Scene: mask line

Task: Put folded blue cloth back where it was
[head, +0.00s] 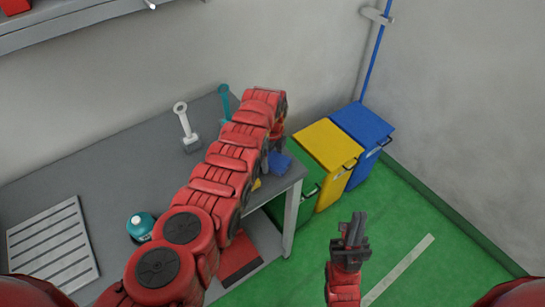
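The folded blue cloth (280,163) shows as a small blue patch near the right end of the grey workbench (90,175). My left arm reaches across the bench, and its gripper (274,147) is right by the cloth. The arm hides most of that gripper and part of the cloth, so I cannot tell whether the fingers hold it. My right gripper (351,228) is over the green floor, right of the bench and away from the cloth. It looks empty. Its dark fingers are close together, but their gap is unclear.
A white tool (184,125), a teal tool (225,102), a teal-capped bottle (140,226) and a slatted panel (50,240) are on the bench. A small yellow item (257,184) lies near the cloth. Green (308,187), yellow (326,146) and blue (363,126) bins stand beyond the bench's right end.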

